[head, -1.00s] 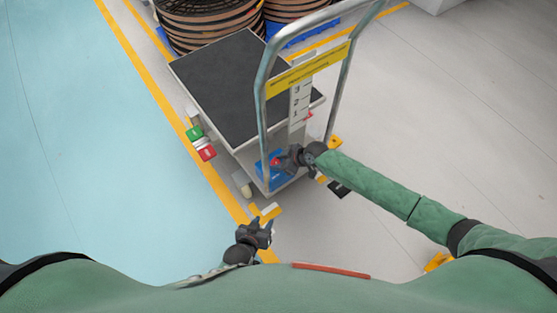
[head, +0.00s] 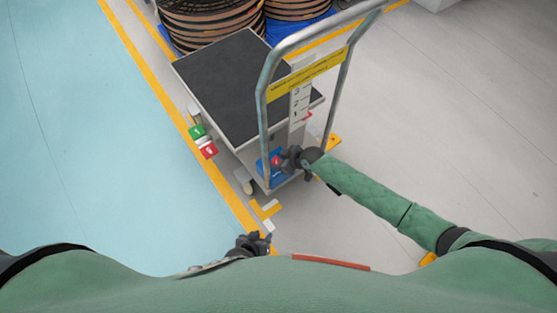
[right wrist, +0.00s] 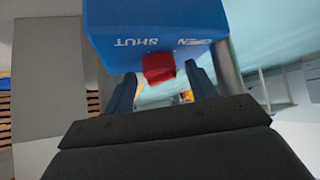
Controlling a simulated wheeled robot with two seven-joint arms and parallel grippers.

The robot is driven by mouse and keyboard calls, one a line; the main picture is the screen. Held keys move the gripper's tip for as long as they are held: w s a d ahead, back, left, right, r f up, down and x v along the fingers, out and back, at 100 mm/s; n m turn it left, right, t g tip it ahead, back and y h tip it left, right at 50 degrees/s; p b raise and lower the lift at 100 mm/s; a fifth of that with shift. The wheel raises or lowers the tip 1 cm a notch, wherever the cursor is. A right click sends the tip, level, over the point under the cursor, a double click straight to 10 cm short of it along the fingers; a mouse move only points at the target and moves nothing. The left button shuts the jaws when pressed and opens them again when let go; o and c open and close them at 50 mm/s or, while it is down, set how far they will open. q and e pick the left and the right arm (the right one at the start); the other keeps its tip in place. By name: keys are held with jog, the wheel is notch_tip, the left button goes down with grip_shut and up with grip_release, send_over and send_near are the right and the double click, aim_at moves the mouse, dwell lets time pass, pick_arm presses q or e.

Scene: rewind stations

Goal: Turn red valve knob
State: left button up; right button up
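The red valve knob (right wrist: 158,68) sits on a blue box (right wrist: 150,22) marked OPEN and SHUT, whose lettering is upside down in the right wrist view. In the head view the knob (head: 276,160) shows small on the blue panel (head: 264,167) at the cart's handle end. My right gripper (right wrist: 161,88) is open, with one finger on each side of the knob and gaps visible between knob and fingers. In the head view my right gripper (head: 285,160) is right at the knob. My left gripper (head: 262,241) is low, close to my body, away from the cart; its finger opening is unclear.
The platform cart (head: 225,85) has a dark deck and a metal push handle (head: 265,110). A numbered scale (head: 299,102) stands above the blue panel. Cable reels (head: 210,25) stand behind. Floor is open left and right.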

pick_arm(q)
jog(key=shift+w+r, duration=0.1)
jog(key=shift+r, duration=0.15)
pick_arm(e)
jog(key=v, duration=0.7)
jog(key=shift+s+d+r, duration=0.2)
jog(key=shift+d+r, duration=0.05)
dwell(0.4)
